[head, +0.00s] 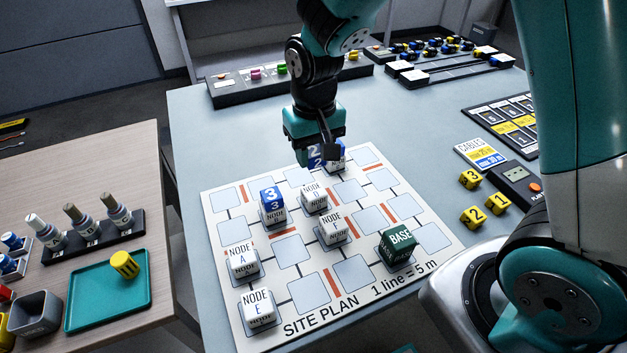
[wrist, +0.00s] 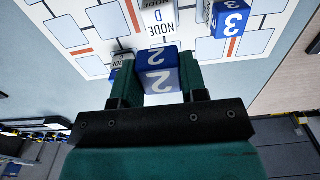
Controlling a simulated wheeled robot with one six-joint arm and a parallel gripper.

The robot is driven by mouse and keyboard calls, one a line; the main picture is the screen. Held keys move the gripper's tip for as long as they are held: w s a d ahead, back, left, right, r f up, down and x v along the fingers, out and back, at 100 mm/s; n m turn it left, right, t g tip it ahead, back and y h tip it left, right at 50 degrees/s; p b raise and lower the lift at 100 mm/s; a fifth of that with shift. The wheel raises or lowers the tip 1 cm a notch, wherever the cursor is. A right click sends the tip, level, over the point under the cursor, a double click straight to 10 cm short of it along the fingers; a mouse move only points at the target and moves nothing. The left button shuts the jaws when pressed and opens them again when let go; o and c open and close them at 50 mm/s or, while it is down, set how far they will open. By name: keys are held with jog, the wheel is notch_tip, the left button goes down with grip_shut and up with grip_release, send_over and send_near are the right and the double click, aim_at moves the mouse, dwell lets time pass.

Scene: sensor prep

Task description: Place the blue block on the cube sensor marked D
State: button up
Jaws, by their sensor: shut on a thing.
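My gripper (head: 317,156) is shut on a blue block marked 2 (head: 314,152), above the far part of the site plan board (head: 232,221). In the wrist view the blue block (wrist: 158,80) is between both fingers. The white cube sensor marked D (head: 313,196) stands on a pad nearer the front, with a bare top. It also shows in the wrist view (wrist: 159,18), just beyond the held block and apart from it in the picture. A partly hidden blue-and-white cube (head: 337,153) stands close beside my gripper.
A blue block marked 3 (head: 271,195) sits on a cube sensor left of D. Sensors A (head: 243,261), E (head: 257,306) and F (head: 333,226) and the green base cube (head: 398,244) also stand on the board. Yellow cubes (head: 472,216) lie at right.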

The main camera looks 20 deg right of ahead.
aim_at(314, 191)
notch_tip(314, 191, down, 8)
jog(key=shift+r, duration=0.1)
dwell(0.4)
jog(key=o, duration=0.9)
notch_tip(314, 191, up, 12)
jog(key=shift+f, duration=0.15)
jog(key=s+a+r+n+y, duration=0.2)
jog(key=s+r, duration=0.3)
jog(key=s, duration=0.4)
jog(key=s+a+r+n+y, duration=0.2)
jog(key=s+r+n, duration=0.2)
jog(key=s, duration=0.6)
jog(key=shift+a+r+n, duration=0.3)
jog(key=shift+r+n, duration=0.05)
jog(key=shift+n, duration=0.25)
